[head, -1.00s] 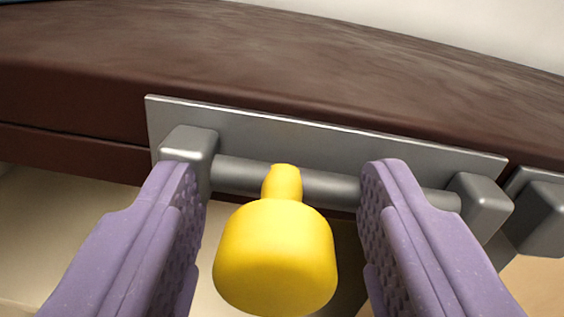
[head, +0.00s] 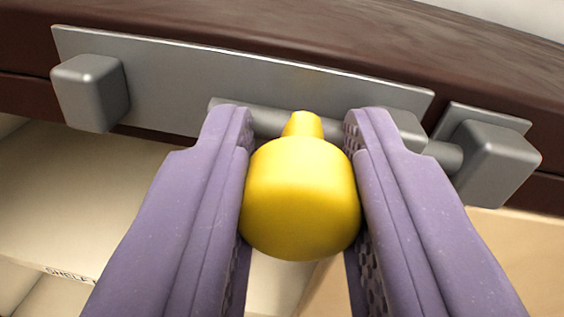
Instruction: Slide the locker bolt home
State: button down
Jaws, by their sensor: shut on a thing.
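The yellow knob (head: 300,195) of the bolt is between the two purple fingers of my gripper (head: 300,170), which are shut on it. The grey bolt rod (head: 268,122) runs behind the knob along the metal plate (head: 200,85). The left guide block (head: 90,92) stands apart from the rod's left end. On the right the rod (head: 443,155) passes out of the right guide block (head: 407,126) and reaches the keeper block (head: 497,163) on its own small plate. Whether its tip is inside the keeper, I cannot tell.
The plate is fixed to a dark brown curved edge (head: 330,40). Below it is a pale shelf area (head: 90,200) with partly visible lettering. A tan surface (head: 520,255) shows at lower right.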

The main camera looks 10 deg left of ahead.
jog(key=c, duration=0.9)
grip_release()
jog(key=shift+d, duration=0.2)
jog(key=shift+o, duration=0.2)
jog(key=shift+d, duration=0.1)
jog(key=b+v, duration=0.2)
jog(key=v, duration=0.5)
jog(key=shift+s+b, duration=0.35)
